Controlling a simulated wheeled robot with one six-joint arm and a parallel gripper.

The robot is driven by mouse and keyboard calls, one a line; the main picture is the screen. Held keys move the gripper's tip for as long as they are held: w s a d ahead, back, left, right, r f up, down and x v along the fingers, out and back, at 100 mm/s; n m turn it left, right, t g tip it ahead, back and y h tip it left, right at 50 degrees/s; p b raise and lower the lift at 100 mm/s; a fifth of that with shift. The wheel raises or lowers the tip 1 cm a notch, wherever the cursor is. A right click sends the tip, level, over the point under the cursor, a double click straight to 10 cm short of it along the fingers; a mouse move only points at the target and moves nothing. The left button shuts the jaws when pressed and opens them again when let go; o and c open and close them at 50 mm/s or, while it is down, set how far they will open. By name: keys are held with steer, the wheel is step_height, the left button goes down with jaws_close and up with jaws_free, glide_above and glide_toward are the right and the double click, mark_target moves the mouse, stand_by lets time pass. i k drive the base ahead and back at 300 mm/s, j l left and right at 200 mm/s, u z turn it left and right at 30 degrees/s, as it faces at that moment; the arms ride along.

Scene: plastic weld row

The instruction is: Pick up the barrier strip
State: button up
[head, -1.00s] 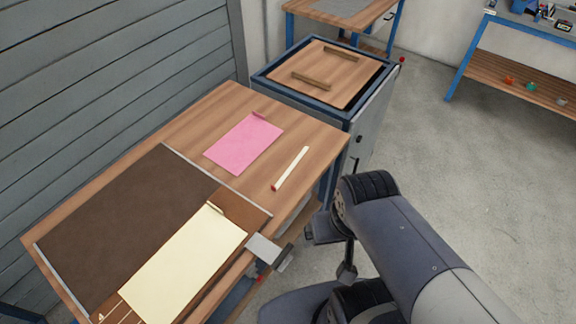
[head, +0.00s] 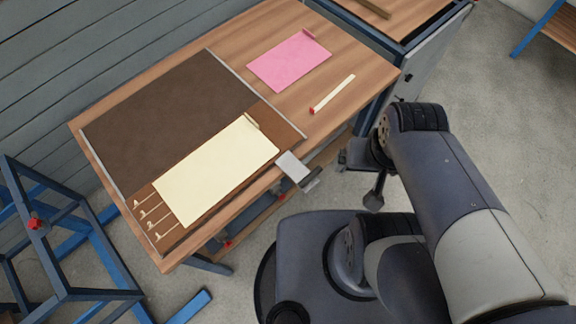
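A narrow pale strip with a red end (head: 332,94) lies flat on the bare wood of the workbench (head: 345,130), right of the pink sheet (head: 290,61). It is the loose strip I see on this bench that could be the barrier strip; no label confirms it. A dark part at the end of my arm, which seems to be my gripper (head: 374,190), hangs beyond the bench's right edge, apart from the strip. Its fingers are too dark and too hidden by the arm to read. Nothing shows held in it.
A grey metal plate (head: 294,167) juts from the front edge. A wooden-topped cabinet (head: 415,28) stands behind at right. A blue frame (head: 75,235) stands at lower left.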

mark_target(312, 112)
steer(key=i+l+u, duration=0.1)
steer(key=u, duration=0.35)
steer(key=l+u, duration=0.25)
steer(key=u, duration=0.2)
steer(key=l+u, duration=0.2)
steer(key=u, duration=0.25)
